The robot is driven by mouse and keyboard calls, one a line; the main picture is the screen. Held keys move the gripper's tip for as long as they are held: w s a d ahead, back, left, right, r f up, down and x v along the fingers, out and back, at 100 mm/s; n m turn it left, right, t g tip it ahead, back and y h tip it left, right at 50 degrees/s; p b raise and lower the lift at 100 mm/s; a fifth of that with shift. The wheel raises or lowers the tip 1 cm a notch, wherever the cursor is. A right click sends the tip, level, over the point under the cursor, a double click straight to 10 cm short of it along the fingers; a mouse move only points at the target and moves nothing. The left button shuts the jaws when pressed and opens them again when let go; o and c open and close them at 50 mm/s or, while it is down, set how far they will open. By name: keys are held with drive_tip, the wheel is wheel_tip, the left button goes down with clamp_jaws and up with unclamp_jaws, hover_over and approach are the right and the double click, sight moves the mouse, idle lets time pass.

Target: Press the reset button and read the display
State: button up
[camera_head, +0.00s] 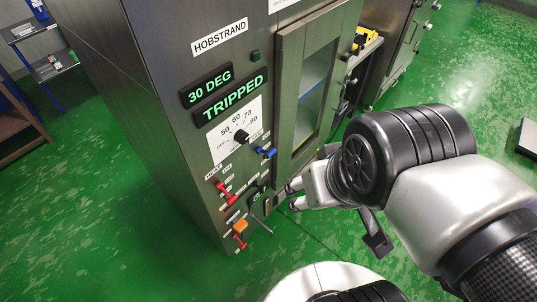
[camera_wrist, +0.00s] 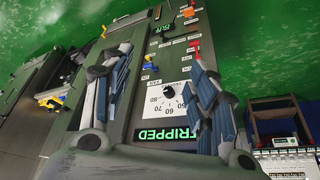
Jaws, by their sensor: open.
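A grey metal cabinet marked HOBSTRAND (camera_head: 160,75) fills the middle of the head view. Its upper display (camera_head: 209,86) reads 30 DEG and the display below (camera_head: 232,97) reads TRIPPED. TRIPPED also shows upside down in the wrist view (camera_wrist: 168,134). I cannot tell which control is the reset button. My gripper (camera_head: 291,196) is open and empty, in front of the panel's lower right. In the wrist view its fingers (camera_wrist: 158,62) are spread with the panel between them.
A black dial (camera_head: 241,137) sits on a white scale. A red lever (camera_head: 226,193), a blue lever (camera_head: 266,152) and an orange knob (camera_head: 240,225) stick out from the panel. A framed glass door (camera_head: 312,85) is right of it. Green floor (camera_head: 90,220) lies open at left.

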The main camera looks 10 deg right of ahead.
drive_tip(key=shift+c, duration=0.5)
clamp_jaws()
idle(1.4)
